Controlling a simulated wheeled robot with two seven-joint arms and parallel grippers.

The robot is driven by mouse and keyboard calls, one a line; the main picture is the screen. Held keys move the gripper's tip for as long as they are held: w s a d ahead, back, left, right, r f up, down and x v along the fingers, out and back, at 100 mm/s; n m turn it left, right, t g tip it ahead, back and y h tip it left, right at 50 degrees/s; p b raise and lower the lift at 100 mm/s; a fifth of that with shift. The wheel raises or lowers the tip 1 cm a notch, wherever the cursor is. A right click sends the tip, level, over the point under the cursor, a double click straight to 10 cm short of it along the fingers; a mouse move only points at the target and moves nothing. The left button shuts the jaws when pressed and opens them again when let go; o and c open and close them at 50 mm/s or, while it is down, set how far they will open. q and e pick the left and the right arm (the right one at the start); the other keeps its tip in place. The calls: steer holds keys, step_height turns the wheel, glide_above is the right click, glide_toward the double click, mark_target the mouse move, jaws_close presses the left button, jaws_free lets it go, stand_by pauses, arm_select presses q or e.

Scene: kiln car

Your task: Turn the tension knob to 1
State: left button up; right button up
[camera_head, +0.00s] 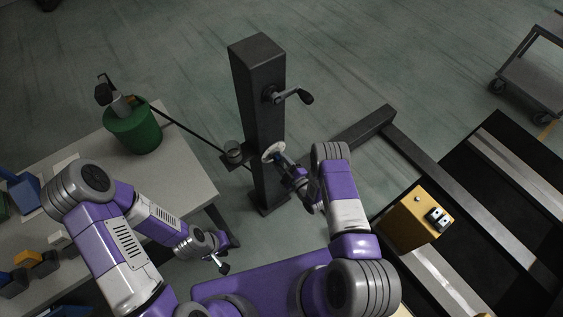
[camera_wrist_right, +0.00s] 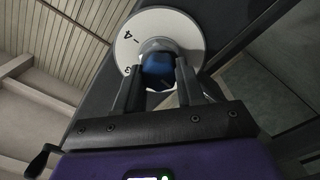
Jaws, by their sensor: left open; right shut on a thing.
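The tension knob is blue (camera_wrist_right: 158,68) and sits in front of a round white dial (camera_wrist_right: 138,28) marked with numbers; 4 and 3 are readable on its left side. In the head view the dial (camera_head: 273,150) is on the dark post, low on its right side. My right gripper (camera_wrist_right: 160,85) is shut on the knob, one finger on each side. The fingers and knob hide part of the dial, and I cannot tell the setting. My left gripper (camera_head: 222,264) is open and empty, low beside the table, away from the post.
The dark post (camera_head: 256,100) carries a crank handle (camera_head: 296,96) above the dial. A table (camera_head: 186,180) at left holds a green bucket (camera_head: 133,132) and small blocks. A yellow box (camera_head: 412,222) stands at right near dark rails. A cart (camera_head: 532,75) is far right.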

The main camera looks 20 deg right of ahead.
steer(key=shift+f+n, duration=0.1)
steer(key=shift+n, duration=0.5)
steer(key=o, duration=1)
steer(key=shift+o, duration=0.2)
steer(key=p+v, duration=0.1)
steer(key=v, duration=0.6)
steer(key=shift+s+d+p, duration=0.15)
steer(key=shift+s+p, duration=0.2)
